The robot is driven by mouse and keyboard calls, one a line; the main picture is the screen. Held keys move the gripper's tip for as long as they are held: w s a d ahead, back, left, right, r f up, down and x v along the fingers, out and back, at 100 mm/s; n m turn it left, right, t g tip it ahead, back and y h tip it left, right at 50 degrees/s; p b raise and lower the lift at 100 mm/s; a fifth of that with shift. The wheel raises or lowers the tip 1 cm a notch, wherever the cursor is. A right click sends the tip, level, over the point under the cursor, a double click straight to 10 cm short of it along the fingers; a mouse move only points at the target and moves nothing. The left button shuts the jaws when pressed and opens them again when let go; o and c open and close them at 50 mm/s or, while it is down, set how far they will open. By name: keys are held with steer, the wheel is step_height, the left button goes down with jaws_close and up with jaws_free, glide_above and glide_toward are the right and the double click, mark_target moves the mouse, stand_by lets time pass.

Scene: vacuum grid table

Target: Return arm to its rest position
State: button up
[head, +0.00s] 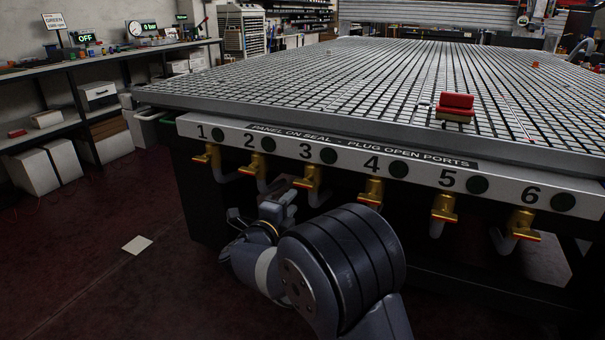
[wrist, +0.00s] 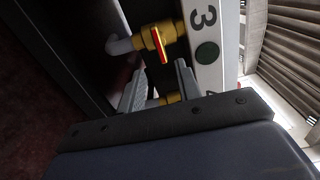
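My gripper (head: 268,208) is in front of the table's front side, low and near the valves under labels 2 and 3. In the wrist view my gripper (wrist: 160,78) has its two grey fingers apart, with nothing held between them. The brass valve under label 3 (head: 307,180) is just beyond the fingertips; it also shows in the wrist view (wrist: 173,35) with its red handle. Another brass valve (wrist: 170,98) is partly hidden behind a finger. My arm rises from the bottom of the head view, bent toward the table. I cannot tell whether a finger touches a valve.
The grid table (head: 350,80) fills the right, with several numbered valves along its front panel (head: 345,162). A red block-like item (head: 457,103) sits on it. A bench (head: 95,65) stands at the left. A paper sheet (head: 137,245) lies on the clear left floor.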

mark_target(306, 183)
steer(key=b+x, duration=0.3)
steer(key=x, duration=0.7)
steer(key=shift+f, duration=0.1)
steer(key=shift+w, duration=0.1)
